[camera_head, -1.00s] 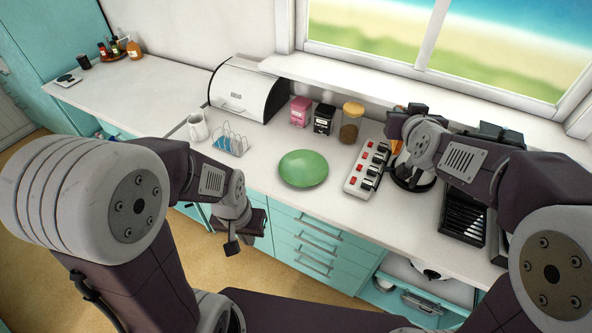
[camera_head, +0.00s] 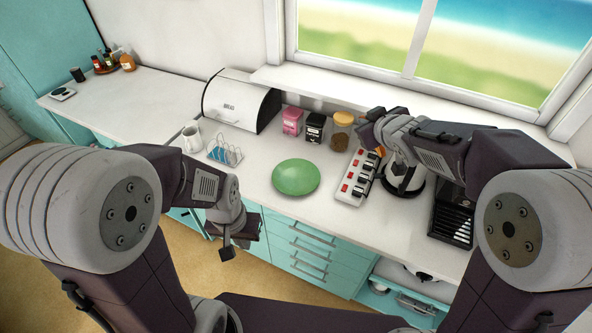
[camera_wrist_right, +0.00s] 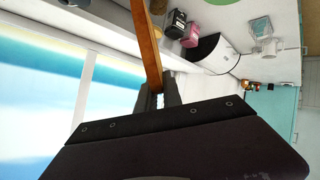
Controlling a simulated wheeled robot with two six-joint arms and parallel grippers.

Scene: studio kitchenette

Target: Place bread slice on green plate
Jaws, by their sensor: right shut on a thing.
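The green plate (camera_head: 296,177) lies empty on the white counter in the head view. My right gripper (camera_head: 374,138) is above the counter, to the right of the plate and over the far end of a white block with red and black parts. In the right wrist view, the right gripper (camera_wrist_right: 160,95) is shut on the bread slice (camera_wrist_right: 148,45), a brown strip seen edge-on. Only a small orange bit of the slice shows in the head view. My left gripper (camera_head: 232,240) hangs empty in front of the counter edge; its finger gap is unclear.
The white block (camera_head: 347,190) stands right of the plate. A toast rack (camera_head: 226,152), bread bin (camera_head: 240,100), pink tin (camera_head: 291,121), black tin (camera_head: 314,127) and jar (camera_head: 341,133) stand behind. A dark rack (camera_head: 452,217) is at right.

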